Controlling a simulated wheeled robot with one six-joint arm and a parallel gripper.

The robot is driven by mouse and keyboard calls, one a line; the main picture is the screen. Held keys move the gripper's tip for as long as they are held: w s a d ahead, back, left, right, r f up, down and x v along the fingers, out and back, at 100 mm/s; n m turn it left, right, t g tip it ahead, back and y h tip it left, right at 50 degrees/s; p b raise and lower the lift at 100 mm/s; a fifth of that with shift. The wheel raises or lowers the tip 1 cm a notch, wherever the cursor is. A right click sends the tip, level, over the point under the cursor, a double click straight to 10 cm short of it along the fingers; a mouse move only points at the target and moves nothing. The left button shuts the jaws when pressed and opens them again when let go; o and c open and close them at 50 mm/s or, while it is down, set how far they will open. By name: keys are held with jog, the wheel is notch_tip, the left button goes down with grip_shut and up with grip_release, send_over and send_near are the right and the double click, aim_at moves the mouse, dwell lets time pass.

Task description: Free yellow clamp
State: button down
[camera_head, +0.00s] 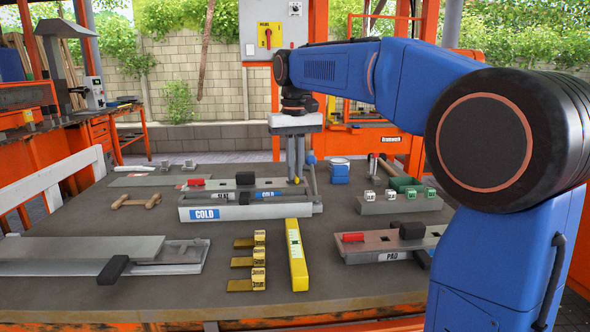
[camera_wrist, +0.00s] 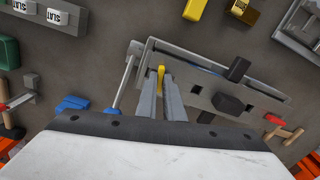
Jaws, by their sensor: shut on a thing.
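The grey fixture labelled COLD (camera_head: 260,211) lies in the middle of the table, with a flat plate, a black block and a red handle by it. A small yellow piece (camera_wrist: 161,76), which I take to be the yellow clamp, is at the fixture's right end. My gripper (camera_head: 296,178) points straight down there, and its fingers are shut on this yellow piece. My gripper also shows in the wrist view (camera_wrist: 161,88). The fingers hide most of the yellow piece, so I cannot tell how it sits on the fixture.
A rod with a blue knob (camera_head: 310,158) stands close right of my fingers. A yellow level (camera_head: 296,255) and several yellow blocks (camera_head: 258,262) lie in front. The PAD fixture (camera_head: 388,244) is at right, a grey plate assembly (camera_head: 100,255) at left. A blue can (camera_head: 340,171) stands behind.

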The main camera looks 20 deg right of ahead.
jog(key=n, duration=1.1)
jog(key=shift+n, duration=2.1)
jog(key=c, duration=1.9)
grip_release()
jog(key=shift+o, duration=0.2)
